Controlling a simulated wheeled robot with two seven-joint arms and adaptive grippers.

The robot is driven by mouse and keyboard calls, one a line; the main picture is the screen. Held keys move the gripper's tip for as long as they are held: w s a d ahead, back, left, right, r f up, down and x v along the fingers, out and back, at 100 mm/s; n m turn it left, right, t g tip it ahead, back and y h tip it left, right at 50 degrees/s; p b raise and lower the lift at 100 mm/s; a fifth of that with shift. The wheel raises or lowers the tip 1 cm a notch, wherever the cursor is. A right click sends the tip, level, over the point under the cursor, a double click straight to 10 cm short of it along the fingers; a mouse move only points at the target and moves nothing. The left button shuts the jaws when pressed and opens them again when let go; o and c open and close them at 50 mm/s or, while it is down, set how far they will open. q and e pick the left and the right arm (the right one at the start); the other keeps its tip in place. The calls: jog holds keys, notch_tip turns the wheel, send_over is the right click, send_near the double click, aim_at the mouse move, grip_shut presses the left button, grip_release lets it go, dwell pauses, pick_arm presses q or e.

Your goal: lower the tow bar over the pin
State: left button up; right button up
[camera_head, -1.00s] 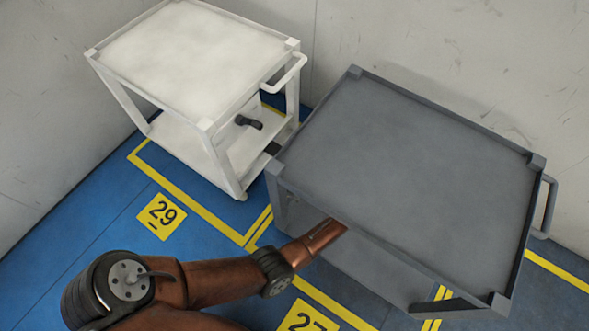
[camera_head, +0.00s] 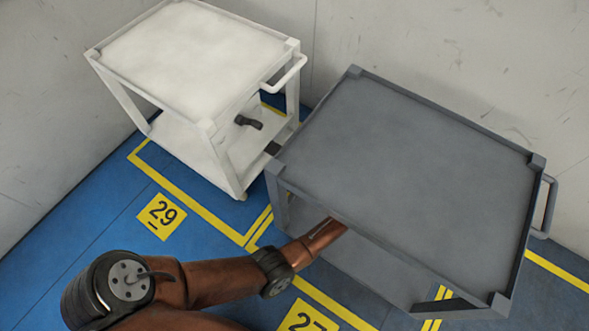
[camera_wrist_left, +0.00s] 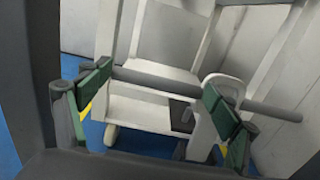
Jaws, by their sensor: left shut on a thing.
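My left arm reaches from the lower left in the head view, and its gripper is hidden under the top of the grey cart (camera_head: 410,170). In the left wrist view, my left gripper (camera_wrist_left: 158,92), with green pads, is shut on a grey bar (camera_wrist_left: 270,109), taken to be the tow bar. The bar runs nearly level across the jaws, dipping slightly to the right. The white cart (camera_head: 190,55) stands behind it; its white frame also shows in the wrist view (camera_wrist_left: 148,112). My right gripper is out of view.
A black part (camera_head: 248,122) shows above the white cart's lower shelf, and a dark block (camera_head: 272,148) sits between the carts. The gap between carts is narrow. Walls stand behind both carts. Blue floor at the left, around the yellow 29 marker (camera_head: 161,216), is clear.

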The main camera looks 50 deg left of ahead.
pick_arm(q)
jog(key=shift+s+a, duration=0.2)
jog(key=shift+s+a+r+t+h+p, duration=0.15)
jog(key=shift+a+h+p, duration=0.2)
jog(key=shift+a+h, duration=0.25)
jog(key=shift+s+a+f+t+h+p, duration=0.15)
jog(key=shift+a+h+p, duration=0.15)
jog(key=shift+a+h, duration=0.25)
jog(key=shift+s+a+f+t+h+p, duration=0.1)
jog(key=shift+a+f+t+h+p, duration=0.05)
jog(key=shift+a+h, duration=0.35)
jog(key=shift+s+a+f+t+h+p, duration=0.1)
jog(key=shift+a+f+t+h+p, duration=0.05)
jog(key=shift+a+h, duration=0.25)
jog(key=shift+b+x, duration=0.4)
jog(key=shift+x, duration=0.5)
jog(key=shift+a+f, duration=0.1)
jog(key=shift+a, duration=0.1)
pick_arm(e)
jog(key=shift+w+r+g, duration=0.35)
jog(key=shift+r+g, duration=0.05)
pick_arm(q)
jog(key=shift+a, duration=0.1)
